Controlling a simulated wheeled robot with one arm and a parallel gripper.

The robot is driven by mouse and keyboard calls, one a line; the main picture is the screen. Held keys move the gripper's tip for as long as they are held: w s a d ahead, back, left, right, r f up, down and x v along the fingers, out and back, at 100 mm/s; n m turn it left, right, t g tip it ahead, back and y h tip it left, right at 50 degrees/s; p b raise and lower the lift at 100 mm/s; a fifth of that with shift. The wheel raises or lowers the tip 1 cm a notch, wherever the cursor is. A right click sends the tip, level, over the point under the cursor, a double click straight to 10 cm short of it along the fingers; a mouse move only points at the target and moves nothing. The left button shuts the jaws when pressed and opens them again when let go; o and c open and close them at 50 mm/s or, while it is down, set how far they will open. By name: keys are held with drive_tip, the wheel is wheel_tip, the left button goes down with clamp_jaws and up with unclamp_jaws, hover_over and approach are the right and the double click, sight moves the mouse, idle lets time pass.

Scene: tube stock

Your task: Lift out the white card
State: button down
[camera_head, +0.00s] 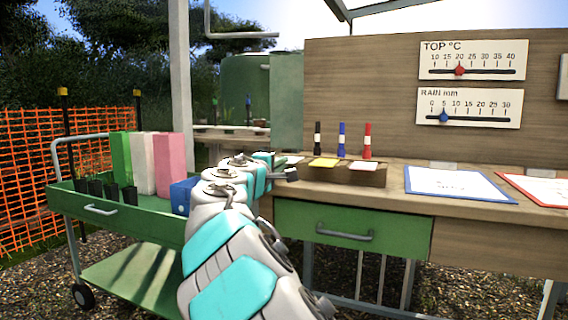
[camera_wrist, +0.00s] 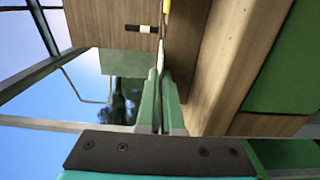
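The white card (camera_head: 291,160) lies roughly flat at the left end of a low wooden holder (camera_head: 368,178) on the bench. In the wrist view it shows as a thin pale strip (camera_wrist: 162,56), nearly edge-on. My gripper (camera_head: 291,174) is at the holder's left end, beside this card. In the wrist view its two green fingers (camera_wrist: 162,72) are close together, one on each side of the card's edge. I cannot tell whether they press on it. A yellow card (camera_head: 323,163) and a pale pink card (camera_head: 364,166) lie further right in the holder.
Black, blue (camera_head: 341,140) and red (camera_head: 367,141) markers stand behind the cards. A blue-framed sheet (camera_head: 458,185) and a red-framed sheet (camera_head: 540,189) lie on the bench to the right. A green trolley (camera_head: 130,222) with folders and pots stands left. The upright backboard (camera_head: 355,70) bounds the bench.

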wheel_tip(320, 180, up, 7)
drive_tip(key=p, duration=0.5)
drive_tip(key=shift+f, duration=0.2)
idle(0.3)
